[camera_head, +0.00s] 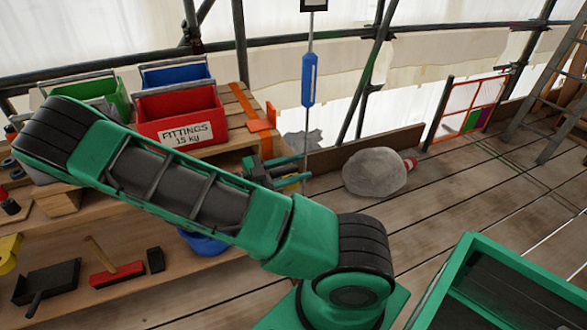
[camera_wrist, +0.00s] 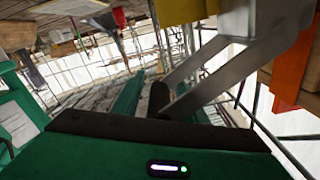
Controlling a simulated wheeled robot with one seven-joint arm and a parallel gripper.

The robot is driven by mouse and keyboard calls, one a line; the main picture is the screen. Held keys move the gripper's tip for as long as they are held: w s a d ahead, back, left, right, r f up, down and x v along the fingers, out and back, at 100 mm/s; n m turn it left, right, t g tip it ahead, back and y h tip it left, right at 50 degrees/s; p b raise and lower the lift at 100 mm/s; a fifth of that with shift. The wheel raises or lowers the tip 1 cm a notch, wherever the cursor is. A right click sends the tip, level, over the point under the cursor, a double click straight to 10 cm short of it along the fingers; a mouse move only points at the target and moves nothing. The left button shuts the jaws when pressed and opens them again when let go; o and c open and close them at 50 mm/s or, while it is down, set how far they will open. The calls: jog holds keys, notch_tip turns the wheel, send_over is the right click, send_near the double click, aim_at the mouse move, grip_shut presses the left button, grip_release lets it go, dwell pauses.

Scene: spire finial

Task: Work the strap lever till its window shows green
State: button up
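The orange strap (camera_head: 243,104) runs over the right end of the workbench, with an orange fitting (camera_head: 262,123) at the edge. In the wrist view an orange piece (camera_wrist: 291,62) hangs at the right, beside an angled grey metal part (camera_wrist: 238,60) and a yellow part (camera_wrist: 186,10). I cannot tell which of these is the lever, and I see no indicator window. My gripper (camera_head: 293,172) is just below and right of the orange fitting, past the bench end. Its green fingers look apart in the head view. A yellowish bit shows by them, and I cannot tell whether they hold it.
The red fittings bin (camera_head: 180,112), a green bin (camera_head: 115,92) and a blue bin (camera_head: 176,74) stand on the bench. A blue cylinder (camera_head: 309,79) hangs on a line behind.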

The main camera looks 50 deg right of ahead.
jog(key=shift+w+a, duration=0.1)
jog(key=v, duration=1)
jog(key=shift+w+a, duration=0.15)
jog(key=shift+a, duration=0.15)
jog(key=shift+d+f, duration=0.1)
